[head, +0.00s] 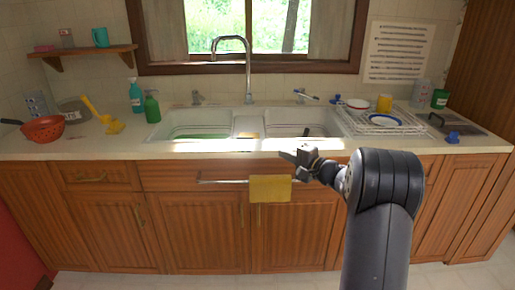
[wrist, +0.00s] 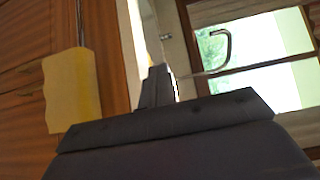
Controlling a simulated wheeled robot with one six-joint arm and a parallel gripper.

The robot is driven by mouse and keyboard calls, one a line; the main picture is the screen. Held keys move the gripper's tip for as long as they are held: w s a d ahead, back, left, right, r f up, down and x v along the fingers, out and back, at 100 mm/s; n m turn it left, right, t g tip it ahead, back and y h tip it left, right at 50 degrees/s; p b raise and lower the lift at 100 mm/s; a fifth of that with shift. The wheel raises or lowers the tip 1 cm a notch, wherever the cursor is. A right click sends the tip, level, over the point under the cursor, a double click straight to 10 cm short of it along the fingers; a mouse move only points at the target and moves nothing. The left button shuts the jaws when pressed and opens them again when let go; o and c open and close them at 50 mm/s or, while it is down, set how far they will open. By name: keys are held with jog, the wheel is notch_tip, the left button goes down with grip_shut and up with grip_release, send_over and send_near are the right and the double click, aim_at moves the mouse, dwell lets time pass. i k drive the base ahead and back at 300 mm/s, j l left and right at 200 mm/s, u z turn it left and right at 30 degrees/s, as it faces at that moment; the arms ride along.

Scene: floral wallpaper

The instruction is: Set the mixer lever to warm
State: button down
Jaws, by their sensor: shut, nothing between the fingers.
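The chrome mixer tap (head: 248,75) rises behind the double sink (head: 233,124), its spout curving left. A small fitting (head: 197,98) stands left of it. A lever-like fitting (head: 301,94) with a thin, bluish-tipped bar stands to the right; I cannot tell its setting. My gripper (head: 288,156) is shut and empty, in front of the counter's front edge and well short of the fittings. In the wrist view, the closed fingers (wrist: 159,86) point upward in the picture, and the tap spout (wrist: 228,48) shows beyond them to the right.
A yellow towel (head: 270,188) hangs on a rail below the sink. Green (head: 151,107) and teal (head: 136,95) bottles stand left of the sink. A dish rack (head: 372,121) with dishes stands to the right. The counter's front strip (head: 110,147) is mostly clear.

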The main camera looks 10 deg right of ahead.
aim_at(195, 92)
jog(key=i+j, duration=0.2)
jog(key=i, duration=0.45)
jog(key=i+j, duration=0.2)
jog(key=i, duration=0.45)
jog(key=i+j+u, duration=0.1)
jog(key=i, duration=0.5)
jog(key=j, duration=0.05)
